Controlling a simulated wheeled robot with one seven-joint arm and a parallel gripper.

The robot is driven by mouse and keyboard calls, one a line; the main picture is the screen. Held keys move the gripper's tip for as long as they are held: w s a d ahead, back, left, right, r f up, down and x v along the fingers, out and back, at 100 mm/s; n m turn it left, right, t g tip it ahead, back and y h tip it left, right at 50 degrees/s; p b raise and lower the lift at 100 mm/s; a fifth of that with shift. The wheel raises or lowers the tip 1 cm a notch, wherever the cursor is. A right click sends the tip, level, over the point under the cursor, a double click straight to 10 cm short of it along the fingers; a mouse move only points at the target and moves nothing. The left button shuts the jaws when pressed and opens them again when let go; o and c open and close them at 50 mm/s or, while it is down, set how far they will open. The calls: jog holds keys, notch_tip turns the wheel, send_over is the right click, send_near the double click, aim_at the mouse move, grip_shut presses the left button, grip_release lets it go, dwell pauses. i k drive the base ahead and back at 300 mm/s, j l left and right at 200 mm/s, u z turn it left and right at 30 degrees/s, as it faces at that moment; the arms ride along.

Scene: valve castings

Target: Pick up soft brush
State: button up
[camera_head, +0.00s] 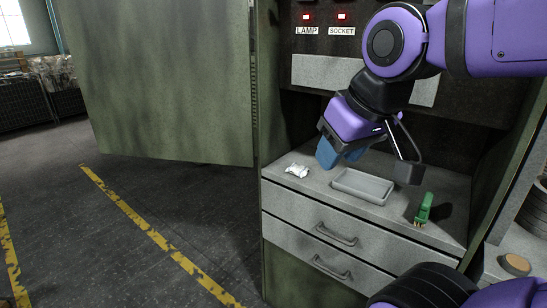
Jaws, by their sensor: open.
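A small green brush (424,208) with a pale lower edge is on the grey worktop, at the front right of the cabinet. It looks like the soft brush. My gripper (333,155), with blue fingers, is over the back left part of the worktop, pointing down and left. It is well to the left of the brush and apart from it. The gripper is open, and I see nothing between its fingers, though the gap is partly hidden.
A shallow grey tray (342,188) lies between the gripper and the brush. A crumpled white item (297,171) is left of the tray. The cabinet door (165,75) stands open at left. Drawers (330,230) are below the worktop. A round object (515,264) is at lower right.

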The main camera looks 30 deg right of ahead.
aim_at(422, 214)
jog(key=z, duration=1.6)
